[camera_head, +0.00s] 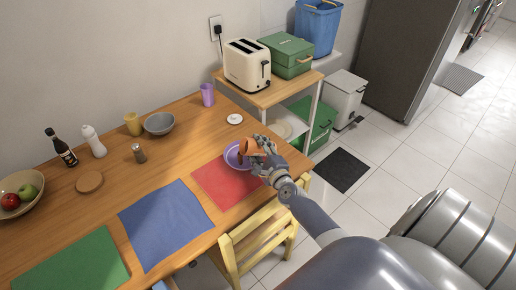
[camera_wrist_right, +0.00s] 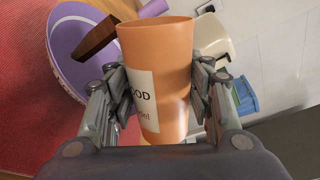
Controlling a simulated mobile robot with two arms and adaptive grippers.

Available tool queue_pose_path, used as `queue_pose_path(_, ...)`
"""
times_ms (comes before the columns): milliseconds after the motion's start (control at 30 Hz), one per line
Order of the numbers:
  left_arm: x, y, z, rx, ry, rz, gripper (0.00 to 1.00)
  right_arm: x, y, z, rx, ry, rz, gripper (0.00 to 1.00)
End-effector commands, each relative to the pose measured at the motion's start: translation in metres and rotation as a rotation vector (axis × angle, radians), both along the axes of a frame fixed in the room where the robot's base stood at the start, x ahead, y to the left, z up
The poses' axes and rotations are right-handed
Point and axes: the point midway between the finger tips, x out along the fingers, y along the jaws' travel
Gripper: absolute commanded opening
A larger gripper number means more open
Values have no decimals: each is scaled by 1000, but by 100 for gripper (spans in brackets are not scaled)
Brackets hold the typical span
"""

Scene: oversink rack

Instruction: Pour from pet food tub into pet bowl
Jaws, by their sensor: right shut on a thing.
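The orange pet food tub (camera_head: 249,147) is in my right gripper (camera_head: 262,150), tilted over the purple pet bowl (camera_head: 233,156). In the right wrist view my right gripper (camera_wrist_right: 158,92) has a finger on each side of the tub (camera_wrist_right: 172,95), whose white label partly shows. The bowl (camera_wrist_right: 68,62) sits beyond the tub there, on the red placemat (camera_head: 223,184). A dark brown piece (camera_wrist_right: 95,40) shows against the bowl near the tub's rim; I cannot tell if it touches the bowl. My left gripper is out of view.
Blue (camera_head: 165,222) and green (camera_head: 75,262) placemats lie to the left. A grey bowl (camera_head: 159,124), purple cup (camera_head: 207,95) and small white dish (camera_head: 235,119) stand farther back. A yellow chair (camera_head: 257,240) is at the front edge. A side table (camera_head: 268,84) carries a toaster.

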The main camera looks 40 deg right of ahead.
Motion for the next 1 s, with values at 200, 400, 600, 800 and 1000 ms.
queue_pose_path(200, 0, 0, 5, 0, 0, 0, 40, 0, 0, 4, -28, 6, -1, 19)
queue_pose_path(400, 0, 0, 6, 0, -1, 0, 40, 0, 0, 4, -40, 10, -1, 19)
queue_pose_path(600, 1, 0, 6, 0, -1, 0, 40, 1, 0, 4, -40, 9, 0, 19)
queue_pose_path(800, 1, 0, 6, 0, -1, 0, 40, 0, 0, 4, -40, 9, 0, 19)
queue_pose_path(1000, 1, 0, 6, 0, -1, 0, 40, 0, 0, 4, -40, 9, 0, 19)
